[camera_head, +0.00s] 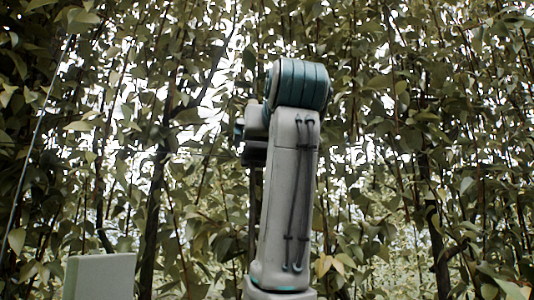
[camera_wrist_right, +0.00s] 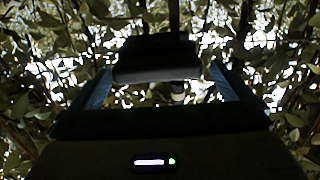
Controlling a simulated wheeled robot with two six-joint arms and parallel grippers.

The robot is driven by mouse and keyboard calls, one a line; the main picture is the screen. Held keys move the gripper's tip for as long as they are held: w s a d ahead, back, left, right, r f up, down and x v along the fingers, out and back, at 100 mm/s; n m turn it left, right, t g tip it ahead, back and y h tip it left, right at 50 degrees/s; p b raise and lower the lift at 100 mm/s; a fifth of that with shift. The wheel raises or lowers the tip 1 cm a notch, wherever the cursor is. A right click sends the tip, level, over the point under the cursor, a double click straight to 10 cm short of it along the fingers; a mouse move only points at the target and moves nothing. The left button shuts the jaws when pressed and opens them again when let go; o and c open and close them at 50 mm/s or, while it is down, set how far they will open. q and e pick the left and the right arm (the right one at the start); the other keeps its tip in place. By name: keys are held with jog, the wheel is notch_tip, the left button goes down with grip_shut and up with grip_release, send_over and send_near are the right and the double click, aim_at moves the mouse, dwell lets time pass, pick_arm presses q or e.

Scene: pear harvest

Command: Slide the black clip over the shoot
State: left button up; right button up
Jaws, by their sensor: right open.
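My right gripper (camera_head: 250,130) is at the end of my raised arm in the middle of the head view, mostly hidden behind the arm. In the right wrist view its fingers (camera_wrist_right: 160,85) stand apart, one on each side. A dark block with a paler lower edge (camera_wrist_right: 155,73) shows between them; it may be the black clip, but it is too dark to tell. A dark upright stem (camera_wrist_right: 174,16) rises behind the block, and I cannot tell if it is the shoot. Another thin stem (camera_head: 253,205) runs down below the gripper. My left gripper is not in view.
Dense leaves and branches fill the head view. A dark trunk (camera_head: 152,215) stands left of my arm and another (camera_head: 432,210) to its right. A thin pale line (camera_head: 38,130) slants down at the far left. A pale boxy shape (camera_head: 100,277) is at the lower left.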

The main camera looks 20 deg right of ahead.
jog(key=b+v, duration=0.3)
jog(key=v, duration=0.5)
jog(key=shift+a, duration=0.2)
